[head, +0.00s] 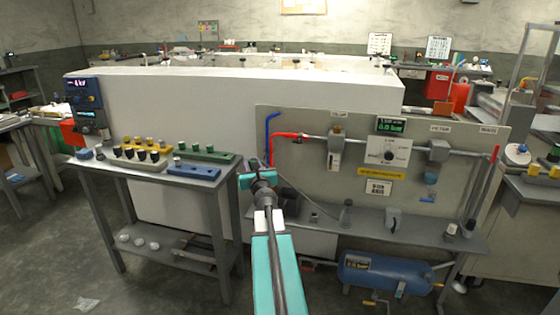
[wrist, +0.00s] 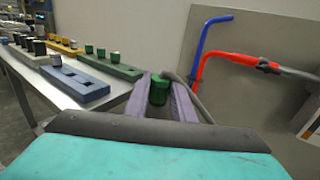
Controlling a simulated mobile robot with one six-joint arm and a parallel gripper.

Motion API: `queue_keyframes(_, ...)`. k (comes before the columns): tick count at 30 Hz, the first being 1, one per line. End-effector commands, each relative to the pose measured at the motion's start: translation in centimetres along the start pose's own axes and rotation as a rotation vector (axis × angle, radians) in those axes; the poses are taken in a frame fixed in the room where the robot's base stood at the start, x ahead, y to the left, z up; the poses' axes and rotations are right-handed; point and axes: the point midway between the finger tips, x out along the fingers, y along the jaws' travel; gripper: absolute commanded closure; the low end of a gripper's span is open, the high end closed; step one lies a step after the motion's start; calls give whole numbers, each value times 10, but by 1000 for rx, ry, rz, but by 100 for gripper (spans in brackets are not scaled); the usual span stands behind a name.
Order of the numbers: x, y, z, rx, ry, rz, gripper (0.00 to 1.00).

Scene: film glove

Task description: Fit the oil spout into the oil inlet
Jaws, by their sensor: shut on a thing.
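My gripper (wrist: 160,82) has its two purple fingers shut on a green cylindrical piece (wrist: 158,92) in the wrist view. I cannot tell for sure that this piece is the oil spout. In the head view my gripper (head: 247,178) is between the table's right edge and the pipe panel, and the held piece is not clearly visible. A green rack (head: 207,153) on the table carries green cylinders, and it also shows in the wrist view (wrist: 108,66). No part is clearly readable as the oil inlet.
The grey table (head: 100,172) holds yellow, blue and green racks. The upright panel (head: 300,180) carries a blue pipe (head: 268,128), a red pipe (head: 287,136), a gauge box and fittings, with a shelf (head: 380,231) below. A blue tank (head: 375,272) lies under the shelf.

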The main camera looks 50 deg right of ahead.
Motion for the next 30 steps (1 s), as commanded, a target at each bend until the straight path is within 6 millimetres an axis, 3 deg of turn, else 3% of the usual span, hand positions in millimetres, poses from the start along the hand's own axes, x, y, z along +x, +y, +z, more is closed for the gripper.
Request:
queue_keyframes(3,-3,44,-4,0,0,117,100)
queue_keyframes(14,-34,168,-13,-1,-2,472,100)
queue_keyframes(23,-84,263,-23,0,-3,777,100)
queue_keyframes(30,-141,331,-35,0,-5,1035,100)
